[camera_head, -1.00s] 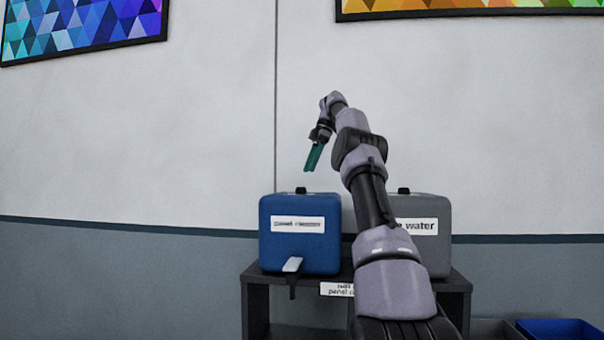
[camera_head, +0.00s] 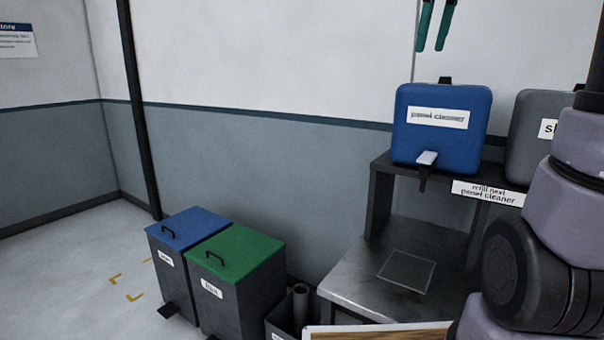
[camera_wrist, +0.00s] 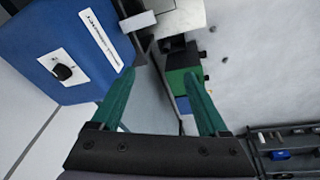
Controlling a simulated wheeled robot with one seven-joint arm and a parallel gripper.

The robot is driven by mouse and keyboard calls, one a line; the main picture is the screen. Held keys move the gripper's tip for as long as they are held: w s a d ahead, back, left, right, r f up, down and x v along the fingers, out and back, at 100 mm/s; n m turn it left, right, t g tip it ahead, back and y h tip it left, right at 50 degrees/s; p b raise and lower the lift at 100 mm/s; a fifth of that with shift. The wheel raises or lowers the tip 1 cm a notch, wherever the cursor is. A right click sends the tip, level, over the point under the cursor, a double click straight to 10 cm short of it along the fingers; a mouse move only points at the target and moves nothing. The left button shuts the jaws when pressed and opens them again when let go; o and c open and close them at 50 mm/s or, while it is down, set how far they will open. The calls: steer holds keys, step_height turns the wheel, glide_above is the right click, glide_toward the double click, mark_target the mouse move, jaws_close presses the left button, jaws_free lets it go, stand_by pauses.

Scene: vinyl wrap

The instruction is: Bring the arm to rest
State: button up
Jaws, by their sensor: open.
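My gripper (camera_head: 435,25) shows at the top of the head view as two green fingers, spread apart with nothing between them. It is in the air above the blue panel cleaner container (camera_head: 440,145). In the wrist view the green fingers (camera_wrist: 160,95) are open and empty, and the blue container (camera_wrist: 65,45) is at the upper left. My arm fills the right side of the head view and hides part of the grey container (camera_head: 530,115).
A dark stand (camera_head: 380,205) carries both containers, with a lower shelf (camera_head: 350,290). Bins with a blue lid (camera_head: 190,228) and a green lid (camera_head: 237,255) stand on the floor at left. A small dark bin (camera_head: 283,325) is beside them. Floor at far left is clear.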

steer(key=s+a+f+m+t, duration=0.2)
steer(key=s+f+m, duration=0.3)
steer(key=s+f, duration=0.2)
steer(key=s+a+f+m+t+y, duration=0.1)
steer(key=s+f+m, duration=0.4)
steer(key=s, duration=0.5)
step_height(320, 180, down, 3)
steer(key=shift+a+r+m+t, duration=0.15)
steer(key=shift+a+m+t, duration=0.15)
steer(key=shift+a+t, duration=0.3)
steer(key=shift+d, duration=0.1)
